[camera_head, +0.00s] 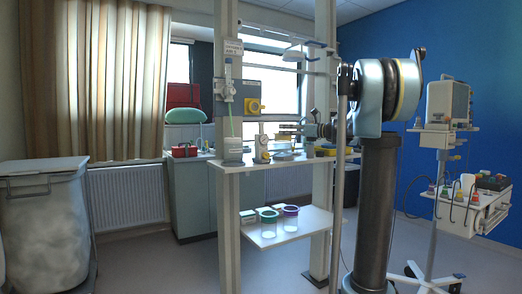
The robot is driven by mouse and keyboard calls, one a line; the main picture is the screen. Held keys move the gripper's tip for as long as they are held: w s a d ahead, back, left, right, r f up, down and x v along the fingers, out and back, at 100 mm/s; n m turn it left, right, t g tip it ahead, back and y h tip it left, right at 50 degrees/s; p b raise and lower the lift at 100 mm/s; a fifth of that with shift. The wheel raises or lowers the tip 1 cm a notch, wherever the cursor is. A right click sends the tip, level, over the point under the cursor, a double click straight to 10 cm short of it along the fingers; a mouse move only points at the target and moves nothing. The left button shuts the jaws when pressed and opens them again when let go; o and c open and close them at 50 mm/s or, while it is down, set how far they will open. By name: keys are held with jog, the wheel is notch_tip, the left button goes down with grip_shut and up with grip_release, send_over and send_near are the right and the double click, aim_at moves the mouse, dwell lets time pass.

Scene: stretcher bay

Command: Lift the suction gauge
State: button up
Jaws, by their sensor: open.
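A small upright gauge with a round pale face and yellow parts (262,150), which looks like the suction gauge, stands on the white upper shelf (262,166), left of centre. My arm rises at the right. What appears to be my gripper (311,130) is a small dark shape above the shelf, right of the gauge and apart from it. Its fingers are too small to make out clearly, and nothing shows held in it. A post and my arm hide part of that area.
A pale tub (233,149) stands left of the gauge, below a panel with a yellow knob (253,105). Dishes lie to its right. Green-rimmed (268,223) and purple-rimmed (290,218) jars stand on the lower shelf. White posts frame the shelves. A monitor cart (447,105) stands right.

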send_near(261, 128)
jog(key=w+a, duration=0.4)
jog(key=shift+s+x, duration=0.2)
jog(key=shift+x, duration=2.45)
jog(key=shift+r, duration=0.1)
jog(key=shift+c, duration=0.2)
grip_shut()
